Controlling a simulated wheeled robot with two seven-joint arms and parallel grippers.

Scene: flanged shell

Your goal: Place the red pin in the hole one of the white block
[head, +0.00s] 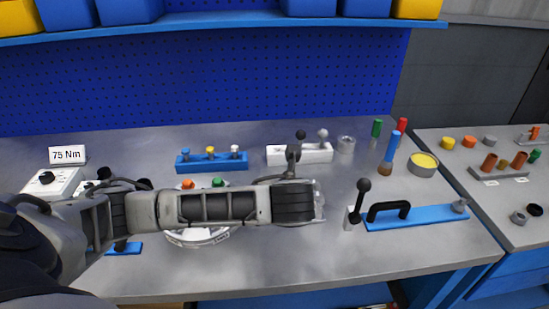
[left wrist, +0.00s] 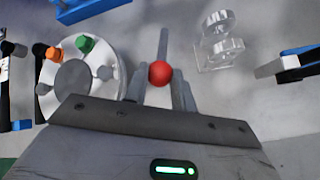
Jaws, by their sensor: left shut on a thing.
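The red pin (left wrist: 160,72) shows its round red head in the left wrist view, between the fingers of my left gripper (left wrist: 162,88), which is shut on it. The white block (head: 318,154) lies on the bench behind the arm's end. A silver ball-headed pin (head: 322,133) stands at its right part. The left part is partly covered by my arm, and its holes cannot be made out. My right gripper is not in view.
A round white flanged part (left wrist: 112,60) with orange and green pins sits beside the left gripper. A blue block (head: 212,163) with pins stands behind the arm. A clear stand (left wrist: 220,52) is near the gripper. A blue base with a black handle (head: 415,216) lies right.

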